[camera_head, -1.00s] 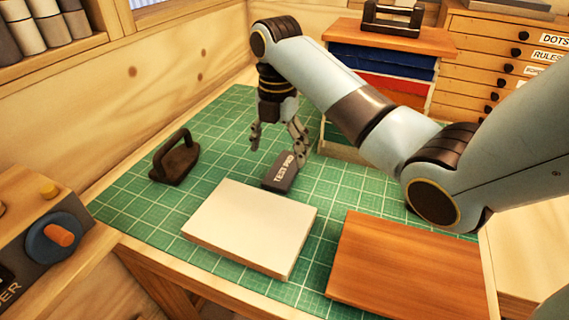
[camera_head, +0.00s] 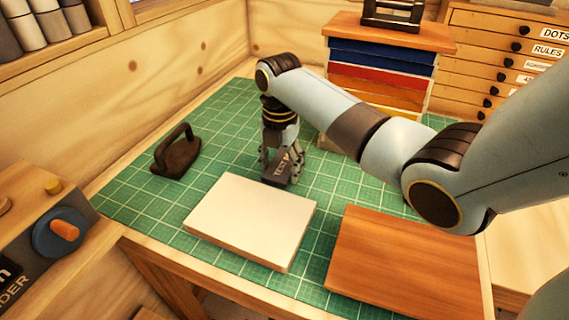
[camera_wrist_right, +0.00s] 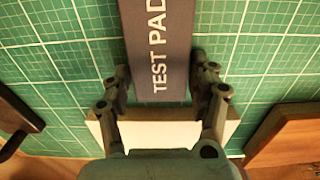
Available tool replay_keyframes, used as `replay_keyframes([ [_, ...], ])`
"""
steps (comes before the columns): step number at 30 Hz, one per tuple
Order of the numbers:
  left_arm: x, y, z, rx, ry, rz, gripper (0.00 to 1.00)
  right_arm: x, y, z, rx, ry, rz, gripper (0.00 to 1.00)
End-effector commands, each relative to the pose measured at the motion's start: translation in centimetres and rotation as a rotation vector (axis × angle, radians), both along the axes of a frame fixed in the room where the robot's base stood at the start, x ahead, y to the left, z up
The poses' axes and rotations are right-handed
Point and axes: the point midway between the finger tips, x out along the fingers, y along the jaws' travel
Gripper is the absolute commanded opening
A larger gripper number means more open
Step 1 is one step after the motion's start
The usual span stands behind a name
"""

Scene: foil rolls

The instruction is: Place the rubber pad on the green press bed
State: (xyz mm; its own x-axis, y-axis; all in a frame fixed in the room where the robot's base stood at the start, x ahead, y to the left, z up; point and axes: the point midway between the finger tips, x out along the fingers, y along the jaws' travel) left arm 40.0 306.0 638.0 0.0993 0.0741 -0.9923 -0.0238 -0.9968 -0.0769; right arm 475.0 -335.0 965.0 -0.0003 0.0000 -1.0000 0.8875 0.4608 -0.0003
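The dark rubber pad (camera_head: 281,170), lettered TEST PAD, lies on the green gridded surface (camera_head: 225,125), just behind the pale slab. It also shows in the right wrist view (camera_wrist_right: 158,50). I cannot tell whether this green surface is the press bed; no other green bed shows. My right gripper (camera_head: 283,165) is lowered over the pad, pointing down. In the right wrist view its two fingers (camera_wrist_right: 159,66) stand one on each side of the pad, close to its edges. Whether they touch is not clear. My left gripper is not in view.
A pale slab (camera_head: 252,218) and a brown wooden board (camera_head: 405,265) lie in front. A dark handled block (camera_head: 177,155) stands at left. A stack of coloured drawers (camera_head: 380,75) rises behind my right arm. The green surface between block and pad is clear.

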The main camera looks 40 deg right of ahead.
Motion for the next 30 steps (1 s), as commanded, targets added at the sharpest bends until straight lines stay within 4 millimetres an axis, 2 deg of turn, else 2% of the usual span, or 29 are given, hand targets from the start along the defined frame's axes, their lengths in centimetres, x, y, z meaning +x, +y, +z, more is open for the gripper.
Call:
replay_keyframes([
  [2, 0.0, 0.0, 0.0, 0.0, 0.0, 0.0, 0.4, 0.0, 0.0, 0.0, 0.0, 0.0, 0.0, 0.48],
  [9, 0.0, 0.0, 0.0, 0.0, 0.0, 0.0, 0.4, 0.0, 0.0, 0.0, 0.0, -0.001, 0.0, 0.17],
  [17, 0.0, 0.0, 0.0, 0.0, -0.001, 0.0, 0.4, 0.1, 0.0, 0.6, -0.001, -0.003, 0.0, 0.15],
  [30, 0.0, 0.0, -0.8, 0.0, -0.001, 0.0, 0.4, 0.1, -0.1, 8.7, -0.001, -0.004, 0.0, 0.15],
])
